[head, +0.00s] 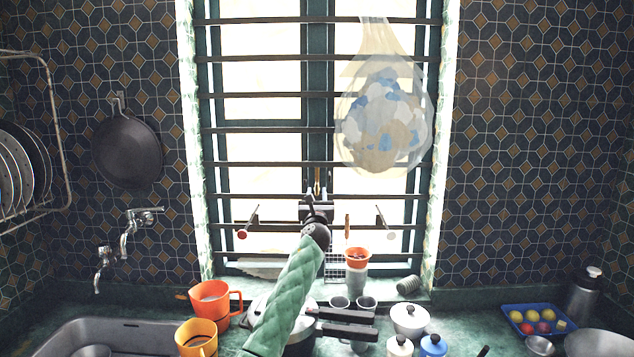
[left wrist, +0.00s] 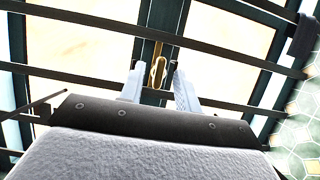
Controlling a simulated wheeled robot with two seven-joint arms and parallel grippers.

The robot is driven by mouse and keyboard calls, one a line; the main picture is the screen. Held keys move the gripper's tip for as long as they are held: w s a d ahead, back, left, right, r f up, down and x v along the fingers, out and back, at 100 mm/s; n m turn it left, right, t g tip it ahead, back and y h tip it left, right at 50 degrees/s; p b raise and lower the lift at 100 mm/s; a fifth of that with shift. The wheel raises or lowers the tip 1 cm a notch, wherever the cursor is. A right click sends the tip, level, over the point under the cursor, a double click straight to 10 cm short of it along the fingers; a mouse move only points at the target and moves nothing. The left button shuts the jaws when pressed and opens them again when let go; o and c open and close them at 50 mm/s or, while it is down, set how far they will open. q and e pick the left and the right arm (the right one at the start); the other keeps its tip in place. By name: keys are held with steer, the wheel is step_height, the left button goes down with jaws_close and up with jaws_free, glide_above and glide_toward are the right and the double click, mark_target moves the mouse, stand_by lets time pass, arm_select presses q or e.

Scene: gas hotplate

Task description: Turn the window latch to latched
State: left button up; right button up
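The window latch is a small brass piece on the dark green middle post of the window. In the left wrist view the latch (left wrist: 157,70) stands roughly upright between my two pale fingers. In the head view the latch (head: 317,181) shows just above my left gripper (head: 317,193), partly hidden by it. My left gripper (left wrist: 158,88) is open, with one finger on each side of the latch. Gaps seem to show between the fingers and the brass; contact cannot be told. My right gripper is not in view.
Dark horizontal bars (head: 260,129) cross the window close around my left gripper. A plastic bag (head: 385,120) hangs on the right. Below stand an orange cup (head: 357,257), orange mugs (head: 209,300), a white lidded pot (head: 410,319) and a sink (head: 120,335).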

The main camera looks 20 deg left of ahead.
mark_target(317, 183)
arm_select(q)
steer(key=x, duration=0.5)
steer(key=shift+f+p, duration=0.1)
steer(key=shift+p, duration=0.3)
steer(key=shift+w+a+r, duration=0.15)
steer(key=shift+w+r, duration=0.2)
steer(key=shift+w, duration=0.05)
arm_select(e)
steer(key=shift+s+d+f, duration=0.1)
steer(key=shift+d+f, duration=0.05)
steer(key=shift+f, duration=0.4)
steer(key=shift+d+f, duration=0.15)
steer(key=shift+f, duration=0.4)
arm_select(q)
steer(key=shift+w, duration=0.1)
jaws_close()
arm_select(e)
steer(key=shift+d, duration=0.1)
